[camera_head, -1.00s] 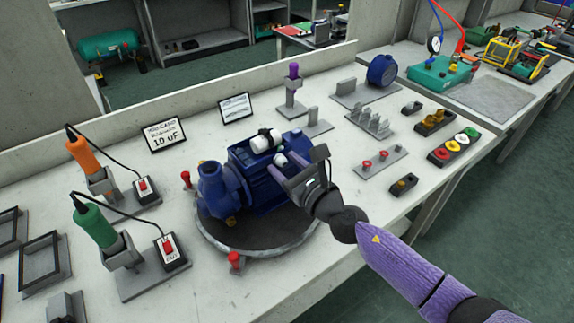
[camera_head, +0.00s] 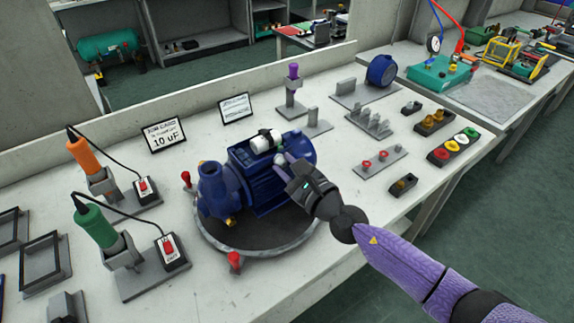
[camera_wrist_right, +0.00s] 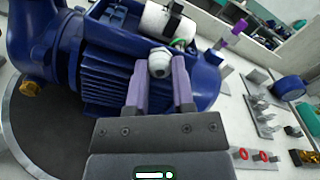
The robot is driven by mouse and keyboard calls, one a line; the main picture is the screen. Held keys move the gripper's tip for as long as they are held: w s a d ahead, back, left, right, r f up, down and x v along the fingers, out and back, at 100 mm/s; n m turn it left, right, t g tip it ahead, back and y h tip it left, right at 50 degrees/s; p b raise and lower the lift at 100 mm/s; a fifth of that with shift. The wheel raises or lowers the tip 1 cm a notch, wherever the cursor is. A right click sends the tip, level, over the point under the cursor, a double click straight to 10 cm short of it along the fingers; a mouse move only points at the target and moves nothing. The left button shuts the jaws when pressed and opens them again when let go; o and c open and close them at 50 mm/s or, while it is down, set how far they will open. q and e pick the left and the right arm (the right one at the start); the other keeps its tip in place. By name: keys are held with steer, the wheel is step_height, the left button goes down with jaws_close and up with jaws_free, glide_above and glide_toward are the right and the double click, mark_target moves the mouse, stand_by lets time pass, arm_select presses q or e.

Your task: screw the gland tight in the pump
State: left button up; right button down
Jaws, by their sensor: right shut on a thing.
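The blue pump (camera_head: 262,190) stands on a round dark turntable (camera_head: 222,236). The gland (camera_wrist_right: 160,60), a pale rounded fitting with a wire by it, sits at the side of the pump's terminal box below the white cylinder. It also shows small in the head view (camera_head: 279,159). My right gripper (camera_head: 285,164) is shut on the gland, one purple finger on each side of it in the right wrist view. How far the gland is threaded in is hidden. My left gripper is out of view.
A white capacitor-like cylinder (camera_head: 265,141) lies on top of the pump, close to my fingers. Red posts (camera_head: 235,261) stand around the turntable. Orange (camera_head: 84,155) and green (camera_head: 95,224) tools stand at left. Grey holders (camera_head: 369,124) with small parts stand at right.

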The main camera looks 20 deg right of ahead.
mark_target(284, 165)
steer(key=m, duration=0.4)
steer(key=shift+m, duration=0.3)
steer(key=c, duration=0.7)
jaws_free()
steer(key=shift+o, duration=0.2)
steer(key=o, duration=0.5)
steer(key=shift+v, duration=1.6)
steer(key=v, duration=0.3)
